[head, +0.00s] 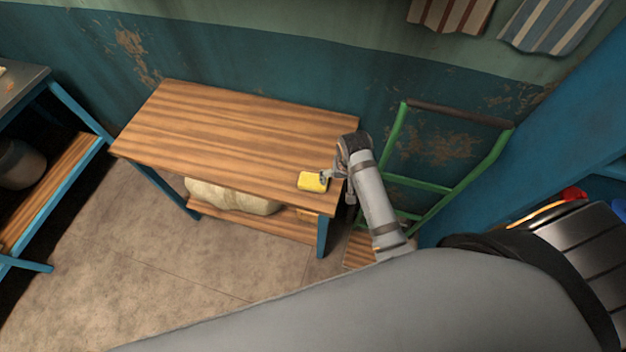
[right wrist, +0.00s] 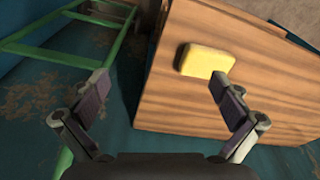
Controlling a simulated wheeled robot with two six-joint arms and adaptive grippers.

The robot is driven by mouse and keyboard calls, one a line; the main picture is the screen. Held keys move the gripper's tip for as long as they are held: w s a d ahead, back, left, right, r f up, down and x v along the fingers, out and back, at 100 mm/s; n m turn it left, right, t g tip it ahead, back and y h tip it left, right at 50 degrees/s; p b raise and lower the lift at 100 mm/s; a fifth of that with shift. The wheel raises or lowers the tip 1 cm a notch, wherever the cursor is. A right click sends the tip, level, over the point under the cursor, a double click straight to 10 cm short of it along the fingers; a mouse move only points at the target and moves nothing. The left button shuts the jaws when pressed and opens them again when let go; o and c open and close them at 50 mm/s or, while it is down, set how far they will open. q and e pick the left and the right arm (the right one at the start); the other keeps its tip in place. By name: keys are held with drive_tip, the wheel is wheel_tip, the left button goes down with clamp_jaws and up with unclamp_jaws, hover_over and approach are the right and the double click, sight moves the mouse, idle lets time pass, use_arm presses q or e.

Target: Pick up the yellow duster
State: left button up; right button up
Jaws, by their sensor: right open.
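The yellow duster (head: 312,182) lies on the wooden tabletop near its right front corner. It also shows in the right wrist view (right wrist: 205,60), flat on the wood close to the table's edge. My right gripper (head: 328,176) is beside the duster at its right in the head view. In the right wrist view the gripper (right wrist: 160,82) is open, with nothing between its fingers. One fingertip is close to the duster's edge in the picture; whether it touches cannot be told. The left gripper is not in view.
The wooden table (head: 220,125) is otherwise bare on top. A pale sack (head: 230,195) lies on its lower shelf. A green hand truck (head: 430,185) stands to the right, behind my right arm. Another bench (head: 50,190) with a dark pot stands at the left.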

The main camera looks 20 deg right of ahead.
drive_tip(key=w+a+m+g, duration=0.2)
drive_tip(key=w+a, duration=0.5)
drive_tip(key=w, duration=0.2)
hover_over(313, 180)
drive_tip(key=shift+y, duration=0.3)
wheel_tip(313, 180, down, 6)
drive_tip(key=shift+s+a+r, duration=0.1)
drive_tip(key=shift+r, duration=0.05)
wheel_tip(313, 180, down, 6)
drive_tip(key=b, duration=0.6)
drive_tip(key=shift+r+b, duration=0.2)
drive_tip(key=shift+b, duration=0.1)
drive_tip(key=shift+r, duration=0.2)
drive_tip(key=shift+c, duration=0.4)
drive_tip(key=c, duration=0.7)
